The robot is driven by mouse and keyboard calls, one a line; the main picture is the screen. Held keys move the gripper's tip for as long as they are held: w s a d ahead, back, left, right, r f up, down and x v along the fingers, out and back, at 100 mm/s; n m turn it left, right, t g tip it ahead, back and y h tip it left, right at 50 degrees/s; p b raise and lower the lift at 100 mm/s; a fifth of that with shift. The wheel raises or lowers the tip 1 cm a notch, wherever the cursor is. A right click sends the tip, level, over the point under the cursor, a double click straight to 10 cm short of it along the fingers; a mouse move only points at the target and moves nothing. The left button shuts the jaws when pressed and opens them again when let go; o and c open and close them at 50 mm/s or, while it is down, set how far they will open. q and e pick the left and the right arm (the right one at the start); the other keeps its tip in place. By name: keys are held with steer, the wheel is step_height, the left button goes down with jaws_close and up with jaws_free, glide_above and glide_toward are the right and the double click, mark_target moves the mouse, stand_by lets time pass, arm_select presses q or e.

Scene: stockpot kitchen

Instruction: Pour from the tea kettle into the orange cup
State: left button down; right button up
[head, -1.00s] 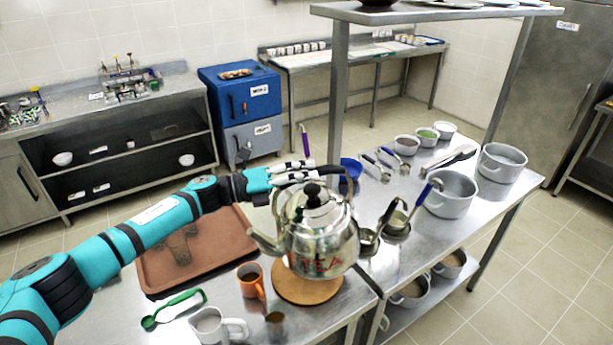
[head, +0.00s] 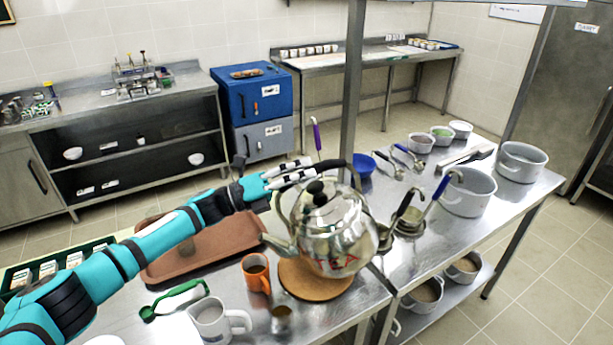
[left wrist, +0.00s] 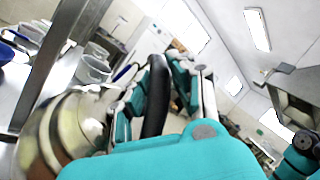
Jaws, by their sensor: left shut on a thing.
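The shiny metal tea kettle (head: 338,232), marked TEA in red, is in the middle of the head view and tips slightly to the left. My left gripper (head: 308,174) is shut on its dark arched handle. In the left wrist view the handle (left wrist: 157,95) runs between the fingers and the kettle body (left wrist: 65,135) shows at the left. The spout points left, its tip a little above and near the orange cup (head: 257,277) in the picture. The cup stands upright on the steel table; its inside looks brown. No stream shows. My right gripper is out of view.
A round wooden board (head: 310,285) lies below the kettle. A brown tray (head: 225,245) lies behind. Ladles and grey pots (head: 468,195) stand right.

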arm_select(q)
steer(key=shift+s+a+f+h+b, duration=0.1)
steer(key=shift+a+f+h+b, duration=0.2)
steer(key=shift+b, duration=0.25)
steer(key=a+h+b, duration=0.1)
steer(key=b, duration=0.2)
steer(key=s+a+h+b, duration=0.1)
steer(key=b, duration=0.2)
steer(key=a+h+b, duration=0.1)
steer(key=a+b, duration=0.1)
steer(key=b, duration=0.1)
steer(key=shift+s+f+m+t, duration=0.3)
steer(key=shift+s+f, duration=0.1)
steer(key=shift+a, duration=0.1)
steer(key=shift+s+a+r+t, duration=0.15)
steer(key=shift+a+t, duration=0.1)
steer(key=shift+a, duration=0.1)
steer(key=shift+s+a+r+t, duration=0.1)
steer(key=shift+a+r+t, duration=0.05)
steer(key=shift+a+t, duration=0.15)
stand_by(2.6)
steer(key=shift+s+a+r+h, duration=0.15)
steer(key=shift+s+a+h, duration=0.1)
steer(key=shift+a+h, duration=0.35)
stand_by(2.2)
